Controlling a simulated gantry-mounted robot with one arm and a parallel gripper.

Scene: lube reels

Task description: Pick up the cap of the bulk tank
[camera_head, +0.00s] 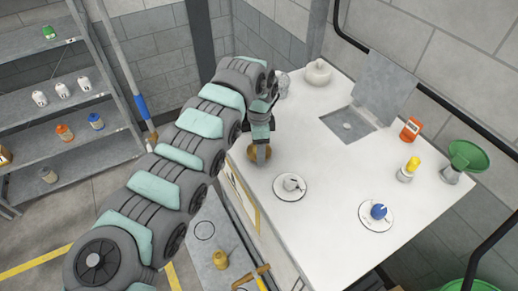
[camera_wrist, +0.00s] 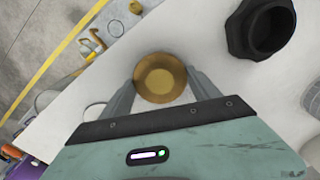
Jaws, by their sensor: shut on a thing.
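A round brass-coloured cap (camera_head: 259,154) is at the left edge of the white top, directly below my gripper (camera_head: 262,145). In the wrist view the cap (camera_wrist: 160,92) is a gold disc with a paler raised centre, seen from above. My gripper's two grey fingers (camera_wrist: 160,78) are on either side of it, and it is shut on the cap. I cannot tell whether the cap is resting on something or lifted clear. Part of the cap is hidden behind the fingers in the head view.
Two white round plates stand close by, one with a grey piece (camera_head: 292,184), one with a blue knob (camera_head: 379,211). A black hexagonal collar (camera_wrist: 262,28) is at the wrist view's upper right. A green funnel (camera_head: 467,154) and yellow-topped bottle (camera_head: 411,166) stand right. The front middle is clear.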

